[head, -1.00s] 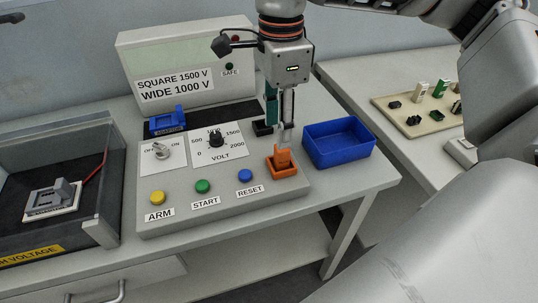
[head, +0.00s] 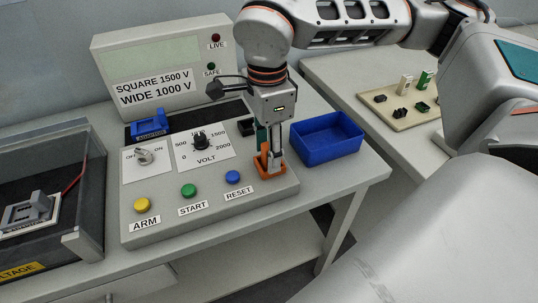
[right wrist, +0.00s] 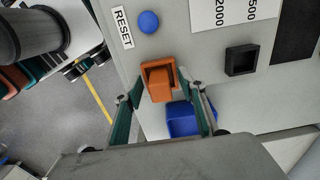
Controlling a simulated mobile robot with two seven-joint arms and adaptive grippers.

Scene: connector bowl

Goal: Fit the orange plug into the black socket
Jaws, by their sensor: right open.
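The orange plug (head: 264,158) stands in an orange square socket (head: 272,174) at the right front of the grey console. The plug and orange socket also show in the right wrist view, the plug (right wrist: 160,85) lying between the fingertips. My right gripper (head: 269,160) is open and points down at the plug, one finger on each side; contact is not visible. It also shows in the right wrist view (right wrist: 166,95). The black socket (head: 247,128) is behind the gripper on the console, partly hidden; it shows clearly and empty in the right wrist view (right wrist: 240,60). My left gripper is not in view.
A blue tray (head: 336,152) stands just right of the console. A blue adaptor (head: 149,124) sits at the back left of the console. A dark-walled test box (head: 92,200) stands at left. A board (head: 385,113) with small connectors lies on the right table.

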